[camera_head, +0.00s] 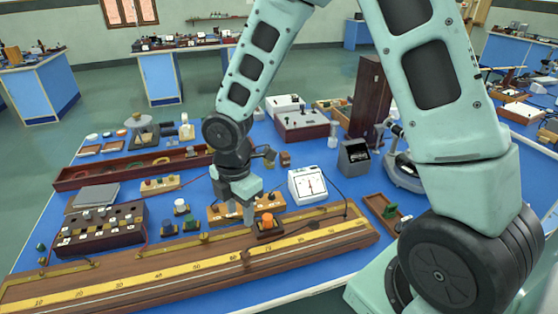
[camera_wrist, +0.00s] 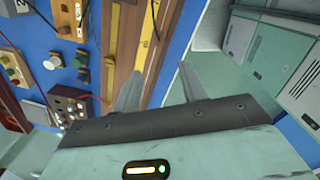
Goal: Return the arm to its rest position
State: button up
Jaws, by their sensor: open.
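My arm reaches from the right of the head view over the blue bench. My gripper (camera_head: 248,212) points down above the wooden metre bridge (camera_head: 150,272), near a small block with an orange knob (camera_head: 267,222). In the wrist view my gripper (camera_wrist: 155,88) shows two grey fingers spread apart with nothing between them. The metre bridge's yellow scale (camera_wrist: 147,50) runs beside the fingers there. I cannot tell whether the fingertips touch anything below.
A white-faced meter (camera_head: 308,186), a dark resistance box (camera_head: 100,228) and a long brown tray (camera_head: 120,170) crowd the blue bench. A tall dark wooden box (camera_head: 369,98) stands behind, near my arm. Other benches (camera_head: 40,85) stand farther back, with open floor between.

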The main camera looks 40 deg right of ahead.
jog(key=shift+s+a+r, duration=0.1)
jog(key=shift+r, duration=0.05)
jog(key=s+a+r+m+b, duration=0.1)
jog(key=s+a+r+m, duration=0.2)
jog(key=s+m, duration=0.3)
jog(key=s+a+r+m+b, duration=0.2)
jog(key=s+a+r+m, duration=0.2)
jog(key=s, duration=0.9)
jog(key=m, duration=0.2)
jog(key=shift+s+r+m+y, duration=0.25)
jog(key=shift+r+m+y, duration=0.05)
jog(key=shift+r+m, duration=0.1)
